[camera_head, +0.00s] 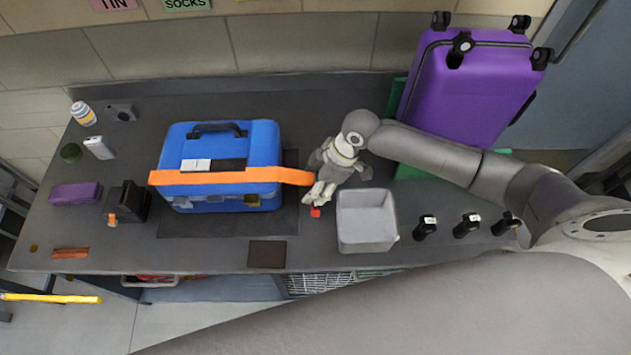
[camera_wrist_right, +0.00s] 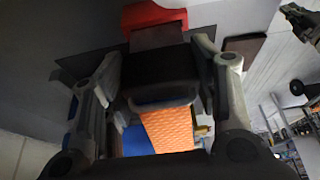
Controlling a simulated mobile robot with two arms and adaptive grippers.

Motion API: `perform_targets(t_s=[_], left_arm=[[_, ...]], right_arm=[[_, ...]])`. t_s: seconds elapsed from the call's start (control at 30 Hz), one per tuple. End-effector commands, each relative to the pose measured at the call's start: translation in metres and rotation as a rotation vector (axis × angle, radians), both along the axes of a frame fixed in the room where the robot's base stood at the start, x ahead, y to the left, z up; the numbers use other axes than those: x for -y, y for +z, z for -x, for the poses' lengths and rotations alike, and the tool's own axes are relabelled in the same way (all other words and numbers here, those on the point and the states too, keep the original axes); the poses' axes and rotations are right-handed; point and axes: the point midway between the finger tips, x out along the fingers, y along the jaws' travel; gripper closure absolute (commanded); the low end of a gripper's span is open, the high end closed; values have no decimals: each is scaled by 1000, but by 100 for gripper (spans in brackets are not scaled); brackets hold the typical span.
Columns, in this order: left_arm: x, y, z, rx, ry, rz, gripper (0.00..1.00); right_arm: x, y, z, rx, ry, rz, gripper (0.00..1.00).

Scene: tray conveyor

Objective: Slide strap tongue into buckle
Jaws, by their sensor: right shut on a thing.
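A blue case (camera_head: 262,145) with a dark handle lies on the dark table. An orange strap (camera_head: 225,177) runs across it and out to the right, to my right gripper (camera_head: 318,192). That gripper is shut on the black strap end (camera_wrist_right: 160,75), with the orange webbing (camera_wrist_right: 165,128) hanging from it in the wrist view. A grey plate (camera_wrist_right: 157,36) and a red piece (camera_wrist_right: 152,15) show beyond the black part. The red piece also shows in the head view (camera_head: 315,212), just past the fingertips. I cannot tell whether plate and red piece are joined. My left gripper is not in view.
A grey bin (camera_head: 347,243) stands just right of my gripper. Several black bottles stand farther right. A purple suitcase (camera_head: 470,85) is behind my right arm. A black box (camera_head: 130,202) and small items are on the left. A brown square (camera_head: 267,254) lies near the front edge.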

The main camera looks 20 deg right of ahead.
Motion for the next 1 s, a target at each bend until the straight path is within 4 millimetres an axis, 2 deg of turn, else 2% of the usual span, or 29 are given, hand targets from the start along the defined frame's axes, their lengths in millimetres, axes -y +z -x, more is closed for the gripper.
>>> perform_targets(t_s=[1.0], left_arm=[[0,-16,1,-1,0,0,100]], right_arm=[[0,-27,0,0,0,-1,70]])
